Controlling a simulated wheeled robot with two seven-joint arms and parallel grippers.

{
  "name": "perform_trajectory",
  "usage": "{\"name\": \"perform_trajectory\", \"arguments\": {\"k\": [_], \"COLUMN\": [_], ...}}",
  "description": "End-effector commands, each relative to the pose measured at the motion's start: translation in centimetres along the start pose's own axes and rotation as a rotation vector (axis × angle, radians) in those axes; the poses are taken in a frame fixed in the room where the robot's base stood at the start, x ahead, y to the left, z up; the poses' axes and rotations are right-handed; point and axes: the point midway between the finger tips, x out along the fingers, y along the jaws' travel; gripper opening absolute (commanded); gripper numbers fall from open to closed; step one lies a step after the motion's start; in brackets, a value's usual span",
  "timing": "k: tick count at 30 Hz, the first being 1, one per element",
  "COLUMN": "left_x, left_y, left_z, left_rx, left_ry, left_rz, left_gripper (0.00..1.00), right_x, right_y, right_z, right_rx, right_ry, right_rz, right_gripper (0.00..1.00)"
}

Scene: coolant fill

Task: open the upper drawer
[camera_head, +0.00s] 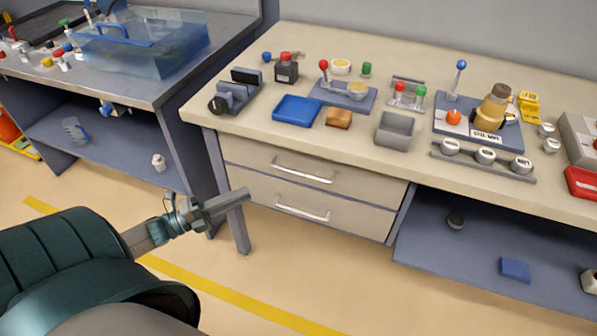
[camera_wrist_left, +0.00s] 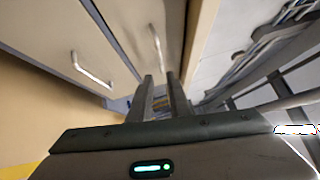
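The upper drawer (camera_head: 345,182) is a beige front under the workbench top, flush and shut, with a silver bar handle (camera_head: 303,171). In the left wrist view the upper drawer's handle (camera_wrist_left: 156,45) is just beyond my fingertips, and the picture is turned sideways. The lower drawer (camera_head: 345,217) is also shut, with its own handle (camera_head: 303,208). My left gripper (camera_head: 240,197) is in front of the drawers' left end, apart from both handles. In the left wrist view its two fingers (camera_wrist_left: 160,90) show a gap with nothing held. My right gripper is not in view.
The workbench top (camera_head: 240,122) overhangs the drawers and carries a blue tray (camera_head: 297,110), a grey bin (camera_head: 395,128) and several fixtures. A table leg (camera_head: 238,228) stands behind my left gripper. An open shelf (camera_head: 470,250) is right of the drawers. The floor in front is clear.

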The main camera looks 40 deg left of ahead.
Motion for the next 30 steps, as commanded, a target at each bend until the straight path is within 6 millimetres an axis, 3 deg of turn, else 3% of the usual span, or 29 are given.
{"name": "perform_trajectory", "arguments": {"k": [11, 30], "left_x": [2.2, 13.2], "left_y": [-0.1, -0.2], "left_z": [0.0, 0.1], "left_rx": [-0.001, -0.002], "left_ry": [-0.001, -0.002], "left_rz": [-0.001, -0.003], "left_gripper": [0.17, 0.17], "right_x": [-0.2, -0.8], "right_y": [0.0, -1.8], "right_z": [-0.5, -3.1], "right_rx": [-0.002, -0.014], "right_ry": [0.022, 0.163], "right_rz": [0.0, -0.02], "right_gripper": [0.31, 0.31]}}
